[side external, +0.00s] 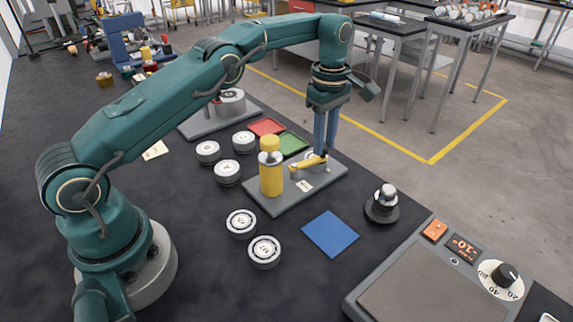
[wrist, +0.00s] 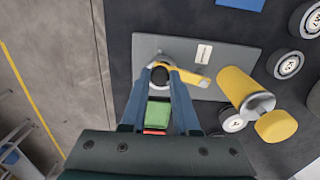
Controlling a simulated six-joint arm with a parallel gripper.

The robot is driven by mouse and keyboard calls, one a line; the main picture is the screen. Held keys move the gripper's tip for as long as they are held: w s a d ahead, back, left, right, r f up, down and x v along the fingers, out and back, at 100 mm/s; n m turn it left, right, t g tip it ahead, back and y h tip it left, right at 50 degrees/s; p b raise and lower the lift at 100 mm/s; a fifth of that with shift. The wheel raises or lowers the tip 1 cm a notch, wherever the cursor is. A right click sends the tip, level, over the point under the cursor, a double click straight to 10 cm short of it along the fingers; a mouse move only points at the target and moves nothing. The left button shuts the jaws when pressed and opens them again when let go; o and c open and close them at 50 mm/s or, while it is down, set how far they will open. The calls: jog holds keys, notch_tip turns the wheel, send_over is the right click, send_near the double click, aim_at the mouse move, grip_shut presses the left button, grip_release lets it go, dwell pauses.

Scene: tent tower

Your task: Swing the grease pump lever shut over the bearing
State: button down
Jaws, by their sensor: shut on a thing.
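The grease pump is a yellow cylinder (side external: 270,172) standing on a grey base plate (side external: 275,205); it shows tilted by perspective in the wrist view (wrist: 238,88). The yellow lever (side external: 308,164) lies low over the plate, right of the cylinder. In the wrist view the lever (wrist: 190,77) runs right from a dark knob (wrist: 160,75). My gripper (side external: 326,153) points down and is shut on the lever's knob end, with a finger on each side in the wrist view (wrist: 161,73). A pale round part, perhaps the bearing, shows partly beneath the lever; the lever and fingers hide the rest.
Several silver bearings stand left of and in front of the plate, one being nearest (side external: 264,251). Red (side external: 267,127) and green (side external: 293,144) pads lie behind it. A blue pad (side external: 330,233), a dark knobbed piece (side external: 382,204) and a scale (side external: 430,275) are to the right.

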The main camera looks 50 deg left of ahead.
jog(key=shift+w+a+r+n, duration=0.1)
jog(key=shift+a+n, duration=0.75)
jog(key=shift+n, duration=0.35)
jog(key=shift+a, duration=0.1)
jog(key=c, duration=0.7)
grip_release()
jog(key=shift+o, duration=0.2)
